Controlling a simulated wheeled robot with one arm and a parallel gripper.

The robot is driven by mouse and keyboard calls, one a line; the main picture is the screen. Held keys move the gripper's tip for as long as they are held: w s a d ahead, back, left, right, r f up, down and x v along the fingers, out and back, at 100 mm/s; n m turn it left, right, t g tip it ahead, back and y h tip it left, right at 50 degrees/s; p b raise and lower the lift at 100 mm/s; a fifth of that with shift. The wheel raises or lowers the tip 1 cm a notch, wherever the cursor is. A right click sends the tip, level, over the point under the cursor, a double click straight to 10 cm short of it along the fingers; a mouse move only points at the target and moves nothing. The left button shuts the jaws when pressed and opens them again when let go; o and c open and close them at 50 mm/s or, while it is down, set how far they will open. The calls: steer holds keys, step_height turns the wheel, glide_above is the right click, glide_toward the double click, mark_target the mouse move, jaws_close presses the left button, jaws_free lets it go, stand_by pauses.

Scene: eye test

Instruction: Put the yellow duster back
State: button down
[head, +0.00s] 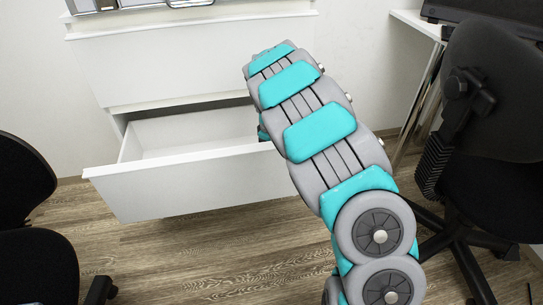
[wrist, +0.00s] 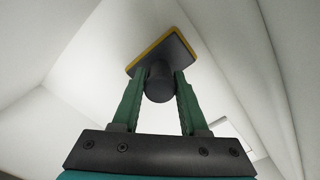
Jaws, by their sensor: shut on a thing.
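In the wrist view, the duster (wrist: 164,51) is a flat dark grey head with a yellow edge and a dark round handle. My gripper (wrist: 160,84) is shut on the handle between its green fingers, and the head lies beyond the fingertips. In the head view my arm reaches to the open white drawer (head: 190,184); my gripper and the duster are hidden behind the arm. The visible part of the drawer's inside is empty. White panels surround the duster in the wrist view; I cannot tell whether it touches any of them.
The drawer belongs to a white cabinet (head: 185,60), with a shut drawer above and metallic items (head: 190,3) on top. A black chair (head: 25,190) stands at left, another (head: 490,110) at right near a white desk (head: 415,22). Wooden floor (head: 200,255) is clear in front.

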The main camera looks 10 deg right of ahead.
steer(key=shift+c, duration=2.2)
jaws_free()
step_height(320, 180, up, 12)
steer(key=shift+b, duration=0.35)
